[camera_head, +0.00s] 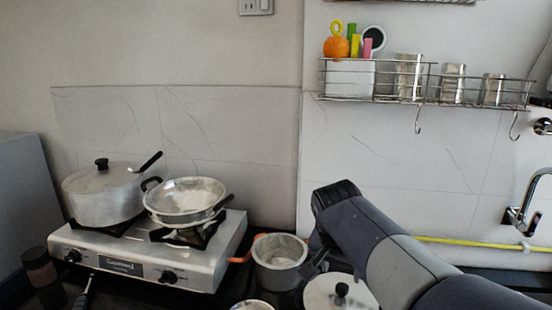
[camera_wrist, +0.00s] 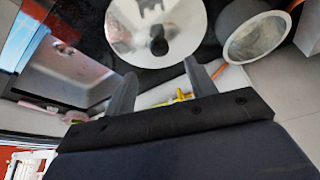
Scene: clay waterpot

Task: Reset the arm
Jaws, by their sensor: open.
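My arm reaches in from the lower right of the head view, over the dark counter. In the wrist view my gripper (camera_wrist: 159,69) shows two fingers spread apart with nothing held between them. A round metal lid (camera_wrist: 180,20) with a dark knob lies beyond the fingertips there. The same kind of lid (camera_head: 325,291) shows in the head view, below my arm. In the head view my gripper is mostly hidden behind my wrist.
A two-burner stove (camera_head: 140,262) holds a lidded pot (camera_head: 98,200) and a shallow pan (camera_head: 186,194). An orange-handled pot (camera_head: 279,262) stands left of my arm. A wire rack (camera_head: 455,99) hangs above, with a faucet (camera_head: 520,212) at right. The wrist view shows a sink (camera_wrist: 75,68).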

